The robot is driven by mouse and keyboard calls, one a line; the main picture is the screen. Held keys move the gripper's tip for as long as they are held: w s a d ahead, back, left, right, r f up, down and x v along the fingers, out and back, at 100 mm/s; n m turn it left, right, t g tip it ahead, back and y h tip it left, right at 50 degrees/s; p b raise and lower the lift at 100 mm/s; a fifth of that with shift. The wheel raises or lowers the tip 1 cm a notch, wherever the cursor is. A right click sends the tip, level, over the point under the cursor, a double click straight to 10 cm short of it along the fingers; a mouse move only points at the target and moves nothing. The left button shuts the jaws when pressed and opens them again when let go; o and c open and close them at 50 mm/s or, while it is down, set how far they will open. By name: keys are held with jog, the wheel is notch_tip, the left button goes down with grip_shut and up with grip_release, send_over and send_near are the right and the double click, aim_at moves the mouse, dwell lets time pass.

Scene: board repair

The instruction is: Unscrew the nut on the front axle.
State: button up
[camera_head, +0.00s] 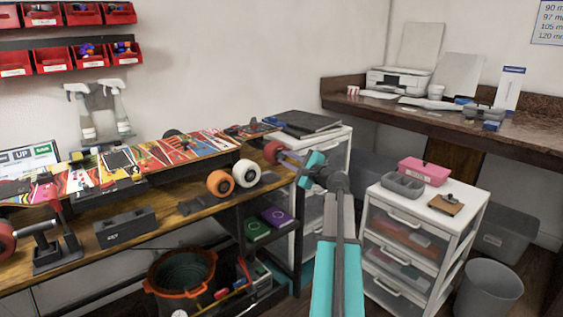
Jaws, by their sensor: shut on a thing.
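A skateboard with a colourful graphic deck (150,158) lies along the workbench. A red wheel (272,152) shows near the deck's right end, beside my gripper. My gripper (290,158) reaches in from the right and is shut at the outer side of this wheel, where the axle end lies. The nut itself is too small and too covered by the jaws to make out. Another red wheel (6,241) shows at the board's left end.
An orange wheel (220,183) and a white wheel (246,173) stand on the bench in front of the board. A grey box (125,228) sits to their left. A white drawer unit (420,235) stands right of my arm. An orange-rimmed bucket (181,283) is below the bench.

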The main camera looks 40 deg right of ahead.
jog(key=shift+n+b, duration=1)
jog(key=shift+b, duration=0.05)
jog(key=o, duration=1)
jog(key=shift+c, duration=1.3)
jog(key=shift+r+m+p, duration=0.15)
jog(key=shift+m+p, duration=0.15)
jog(key=shift+p, duration=0.35)
jog(key=m+p, duration=0.4)
jog(key=p, duration=0.3)
jog(key=shift+m+p, duration=0.45)
jog(key=shift+m, duration=0.15)
jog(key=shift+p, duration=0.5)
